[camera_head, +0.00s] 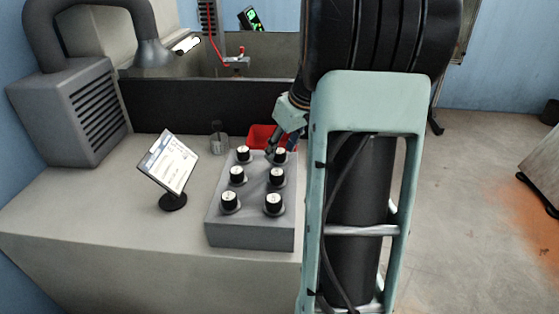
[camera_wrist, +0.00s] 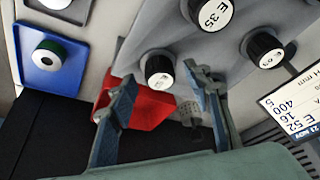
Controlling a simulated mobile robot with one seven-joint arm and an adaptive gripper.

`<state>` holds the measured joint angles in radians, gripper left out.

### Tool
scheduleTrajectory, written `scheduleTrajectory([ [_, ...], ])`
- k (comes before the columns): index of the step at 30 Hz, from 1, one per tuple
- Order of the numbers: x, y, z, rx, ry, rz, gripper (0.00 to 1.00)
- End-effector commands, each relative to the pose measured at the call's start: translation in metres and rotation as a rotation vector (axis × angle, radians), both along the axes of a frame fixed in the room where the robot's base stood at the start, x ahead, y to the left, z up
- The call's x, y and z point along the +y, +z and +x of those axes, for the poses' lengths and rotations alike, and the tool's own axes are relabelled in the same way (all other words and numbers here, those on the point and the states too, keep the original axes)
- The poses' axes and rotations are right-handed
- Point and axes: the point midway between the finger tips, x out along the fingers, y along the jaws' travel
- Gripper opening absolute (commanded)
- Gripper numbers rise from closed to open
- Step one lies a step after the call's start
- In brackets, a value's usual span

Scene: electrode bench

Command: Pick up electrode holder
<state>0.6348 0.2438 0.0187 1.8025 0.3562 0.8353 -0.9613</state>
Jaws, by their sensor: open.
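Several black electrode holders with white round tops stand in a grey block on the bench; the back right one (camera_head: 280,154) is closest to my gripper (camera_head: 278,146). I cannot tell which one the task means. In the wrist view, my gripper (camera_wrist: 160,74) is open, its two blue-grey fingers apart. A black holder with a white face (camera_wrist: 160,70) shows between the fingertips, and I cannot tell whether they touch it. Another holder marked "E 35" (camera_wrist: 208,14) is at the top.
A red bin (camera_head: 258,136) and a grey mesh cup (camera_head: 219,144) stand behind the block. A tilted label stand (camera_head: 168,165) is to its left. A blue tray (camera_wrist: 50,82) holds a white-topped piece. The bench front left is clear.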

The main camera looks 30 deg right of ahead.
Motion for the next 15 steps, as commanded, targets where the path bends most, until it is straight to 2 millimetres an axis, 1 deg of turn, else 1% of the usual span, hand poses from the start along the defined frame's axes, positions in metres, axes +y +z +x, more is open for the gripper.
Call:
scheduleTrajectory([
  [3,0.0007,-0.0049,0.0017,0.001,0.0,0.001,0.45],
  [8,0.0006,-0.0046,0.0019,0.0,0.001,0.0,0.45],
  [11,0.0005,-0.0044,0.0018,0.0,0.001,0.0,0.37],
  [15,0.0004,-0.0043,0.0018,0.0,0.001,0.0,0.21],
])
